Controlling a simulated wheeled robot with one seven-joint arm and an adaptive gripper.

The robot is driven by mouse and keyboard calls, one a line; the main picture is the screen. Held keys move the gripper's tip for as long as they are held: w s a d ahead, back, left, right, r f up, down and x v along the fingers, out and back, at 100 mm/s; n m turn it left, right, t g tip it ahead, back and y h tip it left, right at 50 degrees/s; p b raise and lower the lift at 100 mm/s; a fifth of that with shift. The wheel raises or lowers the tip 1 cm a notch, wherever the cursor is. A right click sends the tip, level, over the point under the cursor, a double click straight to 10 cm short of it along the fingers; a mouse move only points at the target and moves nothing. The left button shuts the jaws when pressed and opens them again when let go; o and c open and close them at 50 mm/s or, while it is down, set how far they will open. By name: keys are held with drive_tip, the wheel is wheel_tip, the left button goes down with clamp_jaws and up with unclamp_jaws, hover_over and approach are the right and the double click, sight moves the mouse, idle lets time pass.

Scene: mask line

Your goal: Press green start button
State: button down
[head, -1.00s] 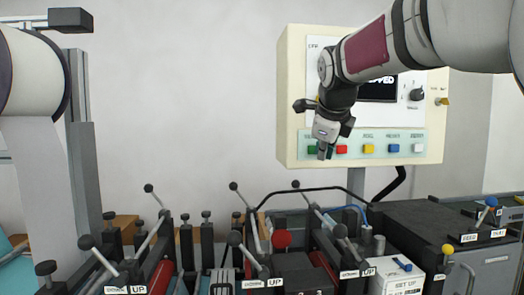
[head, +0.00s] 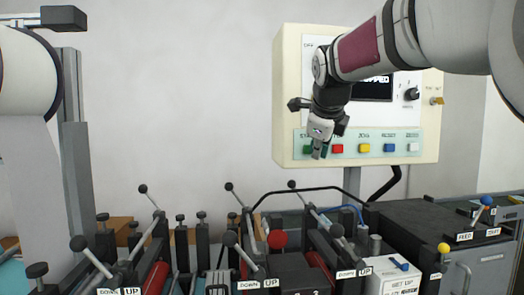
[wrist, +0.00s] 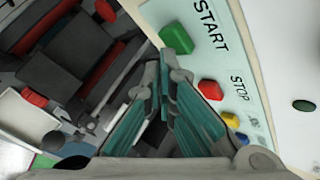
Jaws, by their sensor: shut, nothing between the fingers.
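The green START button (head: 307,149) is at the left end of the button row on the cream control box (head: 286,95). In the wrist view the green button (wrist: 176,38) shows beside the START label, just past my fingertips. My gripper (head: 318,154) hangs in front of the panel, partly covering the green button in the head view. In the wrist view my gripper (wrist: 163,72) is shut and empty, its teal finger pads close together. The tips look very near the button; I cannot tell whether they touch it.
The red STOP button (head: 337,149) is right of the green one, then a yellow button (head: 364,148), a blue button (head: 389,147) and a white button (head: 413,147). Below stand several levers with black knobs, a red knob (head: 277,239) and a grey machine housing (head: 425,230).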

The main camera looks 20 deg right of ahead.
drive_tip(key=shift+w+d, duration=0.1)
drive_tip(key=shift+w, duration=0.4)
idle(0.6)
drive_tip(key=shift+s, duration=0.1)
drive_tip(key=shift+s+a+b, duration=0.2)
drive_tip(key=shift+s+b, duration=0.2)
drive_tip(key=shift+s, duration=0.4)
drive_tip(key=s, duration=0.2)
drive_tip(key=s+a, duration=0.1)
drive_tip(key=s, duration=0.2)
drive_tip(key=shift+b, duration=0.3)
idle(0.6)
drive_tip(key=s+a+f+n+g+y, duration=0.1)
drive_tip(key=s+a+f+n, duration=0.6)
drive_tip(key=s+f+n, duration=0.4)
drive_tip(key=s+a+f+n+g+y, duration=0.2)
drive_tip(key=s+a+f+n, duration=0.5)
drive_tip(key=s+f+n, duration=0.4)
drive_tip(key=s+n, duration=0.2)
drive_tip(key=n, duration=0.4)
drive_tip(key=shift+a+f+y, duration=0.3)
drive_tip(key=shift+a, duration=0.1)
